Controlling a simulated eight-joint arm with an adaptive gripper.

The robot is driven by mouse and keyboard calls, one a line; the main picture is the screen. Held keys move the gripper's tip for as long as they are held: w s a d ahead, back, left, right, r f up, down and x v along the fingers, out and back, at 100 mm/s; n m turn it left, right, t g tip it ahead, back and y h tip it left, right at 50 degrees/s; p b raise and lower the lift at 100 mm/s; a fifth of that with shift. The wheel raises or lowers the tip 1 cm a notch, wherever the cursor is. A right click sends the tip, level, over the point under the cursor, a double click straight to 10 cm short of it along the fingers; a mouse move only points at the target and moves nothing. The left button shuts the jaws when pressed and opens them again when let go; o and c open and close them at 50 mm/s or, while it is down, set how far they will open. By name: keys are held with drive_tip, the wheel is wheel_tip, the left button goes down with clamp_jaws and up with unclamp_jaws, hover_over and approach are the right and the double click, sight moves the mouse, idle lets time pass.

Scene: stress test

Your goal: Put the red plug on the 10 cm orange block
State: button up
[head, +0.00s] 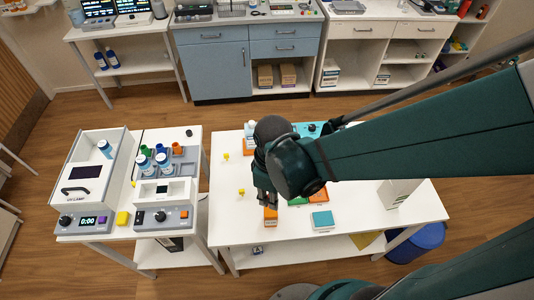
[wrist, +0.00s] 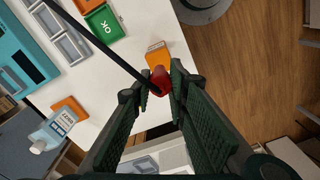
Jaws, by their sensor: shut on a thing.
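My gripper (head: 266,197) is over the white table, its fingers pointing down. In the wrist view its fingers (wrist: 161,74) are shut on the red plug (wrist: 160,82). An orange block (wrist: 157,55) stands just beyond the fingertips there, with the plug overlapping its near edge in the picture. I cannot tell whether they touch. In the head view this orange block (head: 270,217) is just below the fingers, and the plug cannot be made out.
A teal-topped box (head: 321,220) is to the right. Small yellow pieces (head: 241,191) stand to the left. The table's front left is clear.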

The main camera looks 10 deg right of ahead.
drive_tip(key=shift+f+b, duration=0.35)
drive_tip(key=shift+f, duration=1.5)
drive_tip(key=shift+f, duration=0.2)
drive_tip(key=o, duration=0.9)
drive_tip(key=shift+r, duration=0.35)
drive_tip(key=shift+r+p, duration=0.95)
drive_tip(key=shift+r, duration=4.9)
drive_tip(key=shift+w+d+r, duration=0.1)
